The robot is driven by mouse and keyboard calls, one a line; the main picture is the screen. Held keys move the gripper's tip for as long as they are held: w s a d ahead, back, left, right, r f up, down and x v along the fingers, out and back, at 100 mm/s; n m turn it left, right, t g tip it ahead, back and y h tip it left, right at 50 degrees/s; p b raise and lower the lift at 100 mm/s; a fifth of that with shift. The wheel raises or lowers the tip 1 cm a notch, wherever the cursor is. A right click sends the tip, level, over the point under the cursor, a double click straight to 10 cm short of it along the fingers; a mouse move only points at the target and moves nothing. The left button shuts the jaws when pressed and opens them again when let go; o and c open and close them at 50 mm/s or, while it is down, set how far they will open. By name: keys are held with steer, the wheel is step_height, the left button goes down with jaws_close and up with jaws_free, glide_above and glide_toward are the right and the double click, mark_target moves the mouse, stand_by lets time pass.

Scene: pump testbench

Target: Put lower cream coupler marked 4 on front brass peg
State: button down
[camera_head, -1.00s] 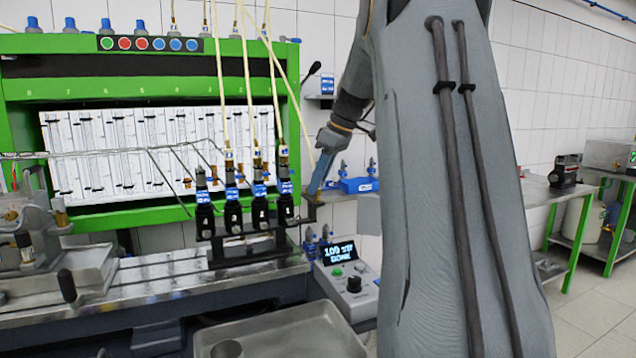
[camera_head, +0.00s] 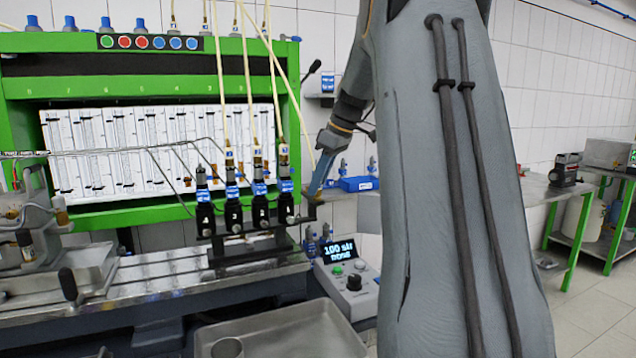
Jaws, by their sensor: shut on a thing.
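My gripper (camera_head: 315,192) is at the right end of the black injector rail, small and seen from the side. A cream hose (camera_head: 292,97) slants down to it, and the gripper is shut, it seems on that hose's cream coupler. The coupler and its number are hidden or too small to read. Several black injectors with blue bands stand in a row on the rail, the rightmost (camera_head: 286,207) just left of my gripper. Three other cream hoses end in fittings above the injectors. I cannot clearly make out the front brass peg.
The green test bench (camera_head: 150,87) with its gauge panel stands behind the rail. A control box (camera_head: 347,283) with a lit display sits below right of the gripper. A metal tray (camera_head: 300,335) is in front. My own arm covers much of the right middle.

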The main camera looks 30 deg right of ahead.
steer(key=shift+f, duration=0.25)
steer(key=c, duration=1.9)
jaws_free()
steer(key=shift+o, duration=0.2)
steer(key=p+v, duration=0.8)
steer(key=v, duration=0.3)
